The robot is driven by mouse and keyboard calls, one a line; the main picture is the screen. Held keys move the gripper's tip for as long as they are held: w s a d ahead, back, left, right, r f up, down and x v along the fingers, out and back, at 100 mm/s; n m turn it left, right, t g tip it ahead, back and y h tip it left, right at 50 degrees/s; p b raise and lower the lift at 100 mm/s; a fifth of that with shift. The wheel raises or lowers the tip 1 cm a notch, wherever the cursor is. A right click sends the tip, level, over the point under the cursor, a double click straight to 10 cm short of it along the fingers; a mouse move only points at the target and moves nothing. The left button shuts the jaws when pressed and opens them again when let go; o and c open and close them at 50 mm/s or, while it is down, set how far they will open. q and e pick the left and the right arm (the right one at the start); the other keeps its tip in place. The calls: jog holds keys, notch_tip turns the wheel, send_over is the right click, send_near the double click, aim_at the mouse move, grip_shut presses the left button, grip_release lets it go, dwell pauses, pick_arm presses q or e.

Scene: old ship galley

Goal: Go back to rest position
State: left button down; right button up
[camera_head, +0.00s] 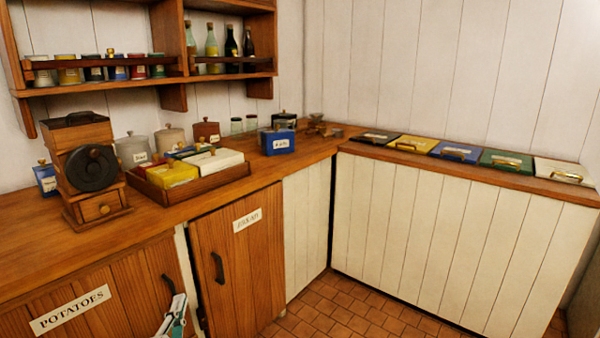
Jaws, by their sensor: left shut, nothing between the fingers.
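My left gripper (178,301) shows at the bottom of the head view, in front of the potatoes cupboard door. It is shut with nothing in it. Only its end part is visible; the rest of the arm is below the picture. My right gripper is not in view.
The wooden counter (32,245) holds a coffee grinder (90,168), a tray (208,183) of boxes and a blue box (278,141). A bread cupboard door (240,262) is right of my gripper. Tiled floor (350,312) is free. A bottle shelf (215,77) hangs above.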

pick_arm(q)
jog(key=s+d+f+n+g+h+b, duration=0.2)
jog(key=s+f, duration=0.6)
jog(key=f, duration=0.2)
jog(key=s+d+f+n+g+h+b, duration=0.1)
jog(key=s+d+f+n+g+b, duration=0.1)
jog(key=s+f, duration=0.6)
jog(key=s+d+f+n+g+h+b, duration=0.25)
jog(key=s+d+f+g, duration=0.2)
jog(key=s+f, duration=0.55)
jog(key=s+a+r+n+p, duration=0.1)
jog(key=s+r+p, duration=0.4)
jog(key=p, duration=1)
notch_tip(320, 180, up, 3)
jog(key=shift+a+f+n+y, duration=0.2)
jog(key=shift+n+y, duration=0.15)
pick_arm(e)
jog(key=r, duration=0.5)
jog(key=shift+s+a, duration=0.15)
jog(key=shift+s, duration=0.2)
pick_arm(q)
jog(key=shift+t, duration=0.25)
